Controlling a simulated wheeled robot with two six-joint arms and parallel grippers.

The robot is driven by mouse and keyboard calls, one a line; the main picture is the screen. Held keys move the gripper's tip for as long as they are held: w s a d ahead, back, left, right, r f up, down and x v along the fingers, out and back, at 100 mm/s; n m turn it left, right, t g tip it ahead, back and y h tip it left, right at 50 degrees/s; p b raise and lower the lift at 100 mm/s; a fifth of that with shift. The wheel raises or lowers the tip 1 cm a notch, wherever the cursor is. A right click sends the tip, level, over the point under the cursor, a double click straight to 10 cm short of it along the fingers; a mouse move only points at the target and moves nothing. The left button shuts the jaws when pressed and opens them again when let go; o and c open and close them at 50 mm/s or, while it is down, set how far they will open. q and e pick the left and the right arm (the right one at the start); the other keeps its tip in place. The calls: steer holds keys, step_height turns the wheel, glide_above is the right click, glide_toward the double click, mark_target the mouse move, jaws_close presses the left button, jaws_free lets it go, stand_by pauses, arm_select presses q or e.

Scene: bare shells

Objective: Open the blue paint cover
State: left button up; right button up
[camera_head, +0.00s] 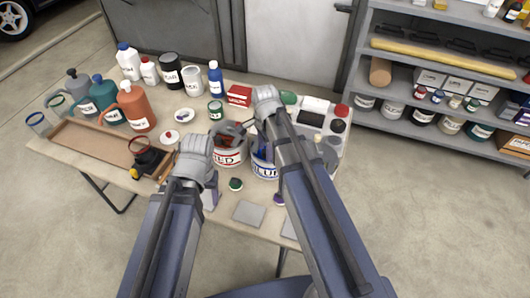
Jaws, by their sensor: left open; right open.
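The blue paint can (264,171), with a label reading BLUE, stands near the table's front. My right arm covers much of its right side and top, so I cannot tell whether its cover is on. The red paint can (227,159), labelled RED, stands just to its left. My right gripper (260,128) is open above and behind the blue can, mostly hidden by my own arm. My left gripper (211,188) is open in front and left of the red can, also partly hidden. I see nothing held in either.
The table (150,185) is crowded at the back and left with bottles, jugs and cans. A wooden tray (85,157) lies at the left. A green lid (236,184) and a grey square (249,213) lie at the front. Shelves (450,100) stand at the right.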

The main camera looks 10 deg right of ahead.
jaws_close()
stand_by(0.5)
stand_by(0.9)
